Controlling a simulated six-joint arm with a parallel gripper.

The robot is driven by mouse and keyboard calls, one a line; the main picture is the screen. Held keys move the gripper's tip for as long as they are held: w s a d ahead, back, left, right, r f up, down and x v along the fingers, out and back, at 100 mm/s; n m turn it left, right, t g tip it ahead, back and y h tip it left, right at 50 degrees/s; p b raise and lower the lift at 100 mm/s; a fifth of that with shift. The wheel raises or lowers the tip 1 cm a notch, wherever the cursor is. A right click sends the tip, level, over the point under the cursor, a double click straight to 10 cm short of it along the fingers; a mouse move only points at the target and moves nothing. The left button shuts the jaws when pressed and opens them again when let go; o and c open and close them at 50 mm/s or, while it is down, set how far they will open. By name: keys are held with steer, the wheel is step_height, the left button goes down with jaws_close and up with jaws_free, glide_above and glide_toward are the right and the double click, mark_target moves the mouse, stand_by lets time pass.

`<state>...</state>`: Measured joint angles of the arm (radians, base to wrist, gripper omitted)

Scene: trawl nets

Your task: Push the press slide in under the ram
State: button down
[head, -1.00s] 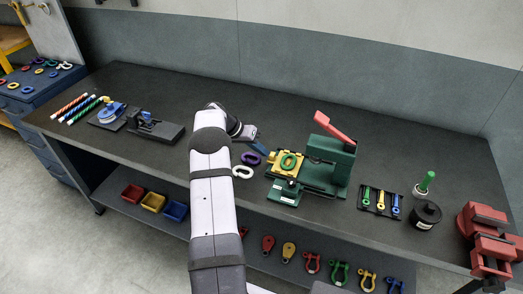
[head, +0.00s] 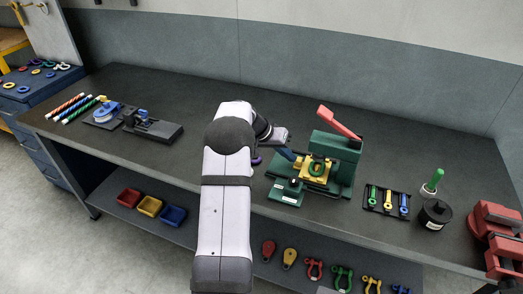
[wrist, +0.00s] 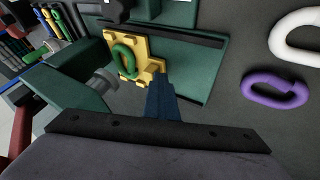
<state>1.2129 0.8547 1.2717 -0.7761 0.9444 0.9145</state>
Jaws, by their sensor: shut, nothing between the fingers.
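The green press (head: 342,150) with a raised red lever (head: 338,122) stands on the bench. Its yellow press slide (head: 304,171) carries a green ring (head: 317,169) and sits on the green base close to the press frame. In the wrist view the slide (wrist: 140,48) lies beside a grey cylinder (wrist: 103,82), apparently the ram; how far under it the slide is, I cannot tell. My gripper (head: 291,156) is shut and empty, with blue fingers at the slide's left side. In the wrist view its fingertips (wrist: 159,80) appear against the slide's near edge.
A purple ring (wrist: 272,92) and a white ring (wrist: 300,34) lie on the bench beside the press; my arm hides the white one in the head view.

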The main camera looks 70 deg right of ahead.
steer(key=shift+s, duration=0.35)
steer(key=shift+w, duration=0.75)
steer(key=w, duration=0.3)
steer(key=shift+w, duration=0.1)
steer(key=b+v, duration=0.3)
steer(key=v, duration=0.7)
